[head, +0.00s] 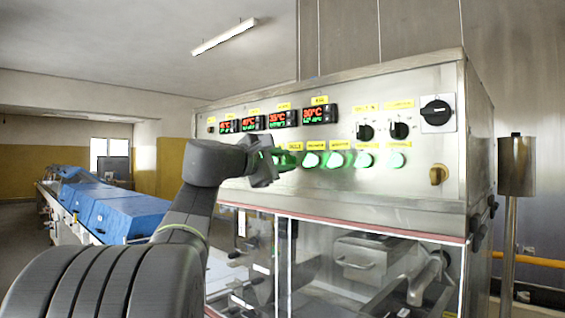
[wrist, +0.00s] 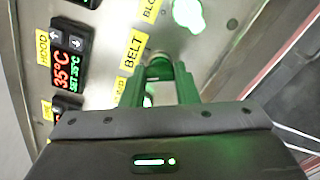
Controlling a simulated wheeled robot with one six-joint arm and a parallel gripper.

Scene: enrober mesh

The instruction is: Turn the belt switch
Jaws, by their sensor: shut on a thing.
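The belt switch (wrist: 159,58) is in the wrist view, beside the yellow BELT label (wrist: 133,53) on the steel panel. My gripper (wrist: 159,74) has its two green fingers closed on it, and they hide much of the switch. In the head view my gripper (head: 275,159) is against the left part of the row of green-lit switches and covers the belt switch there. The angle of the switch is hard to tell.
The control panel (head: 385,183) carries several green-lit switches, red temperature displays (head: 320,114), two black knobs and a black rotary switch (head: 436,112). Below it are glass doors (head: 330,265). Blue covers (head: 128,215) lie along the conveyor line at left.

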